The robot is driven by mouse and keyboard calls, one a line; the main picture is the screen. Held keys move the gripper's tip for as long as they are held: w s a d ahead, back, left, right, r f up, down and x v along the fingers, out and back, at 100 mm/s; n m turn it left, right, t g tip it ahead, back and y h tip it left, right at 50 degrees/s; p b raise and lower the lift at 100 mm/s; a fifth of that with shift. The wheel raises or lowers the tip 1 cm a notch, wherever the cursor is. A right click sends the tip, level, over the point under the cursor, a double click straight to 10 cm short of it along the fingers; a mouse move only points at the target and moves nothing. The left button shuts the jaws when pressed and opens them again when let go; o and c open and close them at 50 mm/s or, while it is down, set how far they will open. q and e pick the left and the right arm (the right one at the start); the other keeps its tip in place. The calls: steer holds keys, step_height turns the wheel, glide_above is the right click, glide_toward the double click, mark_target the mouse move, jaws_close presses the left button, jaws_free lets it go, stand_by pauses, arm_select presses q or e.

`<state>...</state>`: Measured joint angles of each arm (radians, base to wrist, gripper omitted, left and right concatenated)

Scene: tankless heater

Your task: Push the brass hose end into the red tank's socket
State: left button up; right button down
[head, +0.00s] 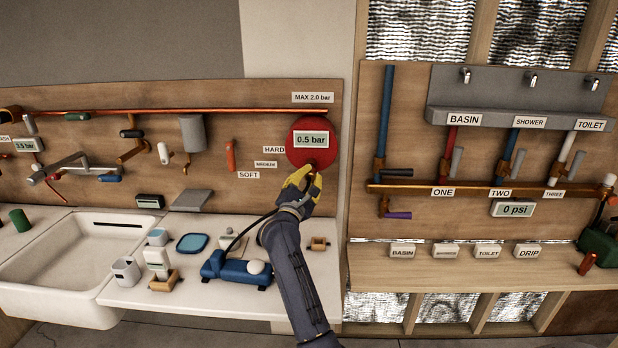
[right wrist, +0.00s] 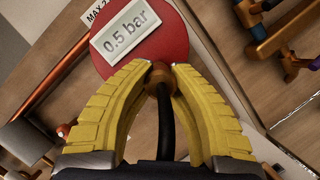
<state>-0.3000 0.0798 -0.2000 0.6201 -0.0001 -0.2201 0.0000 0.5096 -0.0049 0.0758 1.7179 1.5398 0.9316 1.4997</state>
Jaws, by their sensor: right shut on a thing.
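The red tank (head: 296,154) is a round red disc on the wooden panel, with a display reading 0.5 bar; it also shows in the right wrist view (right wrist: 175,58). My right gripper (head: 305,177) is just below the tank, its yellow fingers shut on the brass hose end (right wrist: 158,75). The black hose (right wrist: 165,120) runs back between the fingers, and in the head view it curves down to the blue pump (head: 237,268). The brass end is at the tank's lower edge. The socket is hidden, so I cannot tell whether the end is inside it. My left gripper is out of view.
A white sink (head: 75,262) and a counter with cups, a blue dish (head: 192,243) and small blocks lie to the left. A copper pipe (head: 200,112) runs along the panel above.

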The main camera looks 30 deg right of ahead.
steer(key=shift+w+d, duration=0.55)
steer(key=shift+w, duration=0.25)
steer(key=c, duration=1.3)
jaws_free()
steer(key=shift+v, duration=6)
steer(key=shift+a, duration=0.1)
